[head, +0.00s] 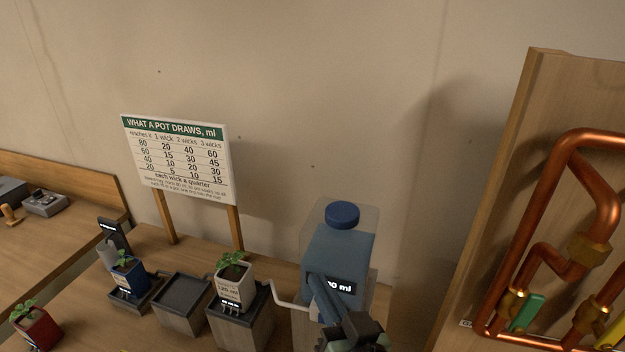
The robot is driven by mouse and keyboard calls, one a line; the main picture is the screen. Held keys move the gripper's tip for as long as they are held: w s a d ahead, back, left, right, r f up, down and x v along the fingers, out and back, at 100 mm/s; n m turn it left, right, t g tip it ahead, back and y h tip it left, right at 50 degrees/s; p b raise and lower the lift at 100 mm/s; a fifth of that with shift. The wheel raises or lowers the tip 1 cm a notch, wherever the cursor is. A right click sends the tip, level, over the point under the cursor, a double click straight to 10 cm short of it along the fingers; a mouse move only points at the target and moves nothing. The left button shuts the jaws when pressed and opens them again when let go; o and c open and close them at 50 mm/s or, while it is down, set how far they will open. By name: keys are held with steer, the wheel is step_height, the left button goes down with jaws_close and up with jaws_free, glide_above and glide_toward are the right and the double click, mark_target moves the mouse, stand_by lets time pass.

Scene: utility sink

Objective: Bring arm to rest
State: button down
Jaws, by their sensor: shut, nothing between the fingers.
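My gripper (320,288) shows at the bottom, right of the middle, in front of a clear tank (340,252). Its blue-grey fingers point up and to the left, shut and with nothing between them. They overlap the tank's front in the picture; I cannot tell whether they touch it. The rest of my arm is cut off by the bottom edge.
The tank has a blue cap (342,215) and a bent tube. Left of it stand a white pot (232,288), an empty grey tray (183,292), a blue pot (127,279) and a red pot (36,329). A sign (178,160) stands behind; copper pipes (575,185) are at right.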

step_height(320, 180, up, 14)
steer(key=w+n+t+h, duration=0.1)
steer(key=w+t, duration=0.1)
steer(key=t, duration=0.1)
steer(key=s+r+t+h, duration=0.2)
steer(key=s+r+t, duration=0.2)
steer(key=r, duration=1)
steer(key=s+a+r+m+t+h, duration=0.1)
steer(key=s+r+t, duration=0.3)
steer(key=s+r, duration=0.5)
step_height(320, 180, up, 5)
steer(key=shift+a+f+m+h, duration=0.15)
steer(key=shift+a+m+h, duration=0.15)
steer(key=shift+h, duration=0.6)
